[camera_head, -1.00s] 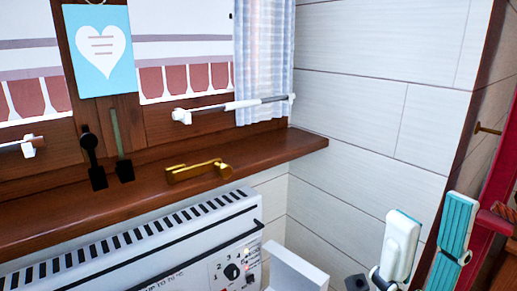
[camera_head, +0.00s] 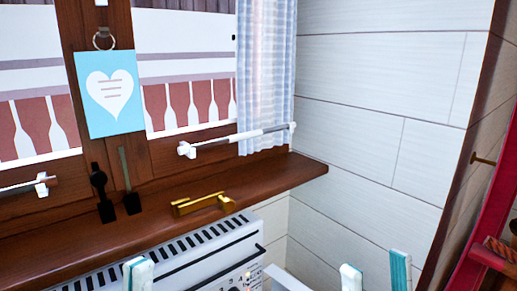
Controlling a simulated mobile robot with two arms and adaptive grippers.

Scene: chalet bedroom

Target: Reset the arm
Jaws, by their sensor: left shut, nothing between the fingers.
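My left gripper (camera_head: 138,273) shows at the bottom left of the head view, in front of the white heater. Its white and teal fingertips are together, with nothing between them. My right gripper (camera_head: 375,276) is at the bottom right, with its white finger and teal finger apart and nothing seen between them. Both are cut off by the lower edge, so my arms are mostly hidden. Neither gripper is seen touching anything.
A white heater (camera_head: 185,262) with black vents stands below a brown wooden windowsill (camera_head: 60,238). A brass handle (camera_head: 200,204) lies on the sill. A blue heart card (camera_head: 109,95) hangs on the window frame. A red-framed item (camera_head: 490,205) is at the right.

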